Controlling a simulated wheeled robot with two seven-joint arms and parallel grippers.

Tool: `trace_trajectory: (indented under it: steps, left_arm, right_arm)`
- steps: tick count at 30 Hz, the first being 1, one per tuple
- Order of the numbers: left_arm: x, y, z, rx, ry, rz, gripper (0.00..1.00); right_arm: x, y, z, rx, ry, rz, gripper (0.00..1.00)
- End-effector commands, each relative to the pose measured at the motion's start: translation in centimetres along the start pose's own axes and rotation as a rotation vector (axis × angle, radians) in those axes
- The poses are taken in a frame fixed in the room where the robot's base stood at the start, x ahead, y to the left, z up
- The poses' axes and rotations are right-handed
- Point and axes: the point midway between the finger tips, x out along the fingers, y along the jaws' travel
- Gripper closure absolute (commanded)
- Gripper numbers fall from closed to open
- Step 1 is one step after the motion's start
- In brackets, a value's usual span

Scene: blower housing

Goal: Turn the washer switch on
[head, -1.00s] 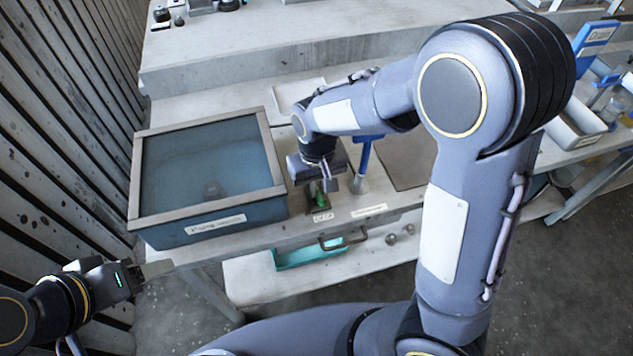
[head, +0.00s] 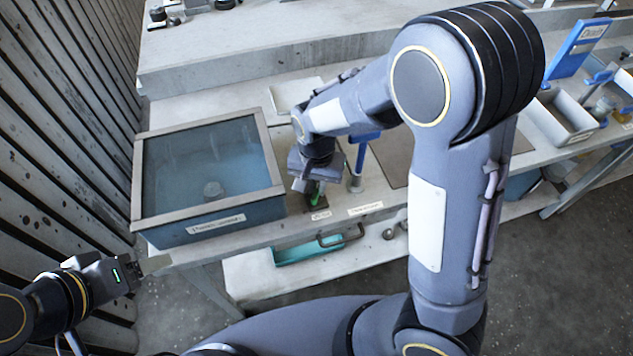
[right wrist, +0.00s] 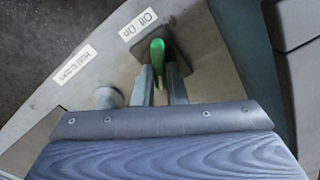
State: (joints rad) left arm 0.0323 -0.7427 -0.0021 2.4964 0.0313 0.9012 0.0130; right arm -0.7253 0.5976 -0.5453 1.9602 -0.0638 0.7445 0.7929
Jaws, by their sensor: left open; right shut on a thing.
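The washer switch is a green lever (head: 316,193) on a dark base plate at the bench's front edge, right of the washer tank (head: 205,228). In the right wrist view the green lever (right wrist: 157,57) rises from its dark plate (right wrist: 180,55) beside a white Off/On label (right wrist: 138,24). My right gripper (head: 314,186) is shut on the lever; its fingers (right wrist: 161,78) stand on either side of it in the right wrist view. In the head view the lever's top leans right, partly hidden by the gripper. My left gripper (head: 155,264) is open and empty, low at the left.
A blue-handled tool (head: 358,165) stands just right of my right gripper. A teal drawer or tray (head: 300,252) with a dark handle is below the bench top. A slatted wall (head: 60,130) closes the left side. White bins (head: 565,118) stand far right.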

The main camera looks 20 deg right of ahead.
Motion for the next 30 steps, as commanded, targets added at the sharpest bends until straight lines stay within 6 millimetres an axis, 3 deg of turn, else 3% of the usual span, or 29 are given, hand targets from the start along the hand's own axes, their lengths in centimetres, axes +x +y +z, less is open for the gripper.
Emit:
trace_trajectory:
  steps: [12, 13, 17, 26, 30]
  left_arm:
    - [0.0, 0.0, 0.0, 0.000, 0.000, 0.000, 0.33]
    - [0.0, 0.0, 0.0, 0.000, 0.000, 0.000, 0.33]
    - [0.0, 0.0, 0.0, 0.000, 0.000, 0.000, 0.33]
    - [0.0, 0.0, 0.0, 0.000, 0.000, 0.000, 0.33]
    - [0.0, 0.0, 0.0, 0.000, 0.000, 0.000, 0.33]
  right_arm:
    - [-0.1, 0.0, -0.1, 0.011, 0.001, -0.002, 1.00]
    - [-0.1, 0.0, -0.1, 0.011, 0.001, -0.002, 0.84]
    - [0.0, 0.0, -0.1, 0.010, 0.001, -0.002, 0.67]
    - [-0.1, 0.0, 0.0, 0.008, 0.001, -0.002, 0.66]
    - [-1.6, -0.1, -0.1, 0.007, 0.003, -0.006, 0.66]
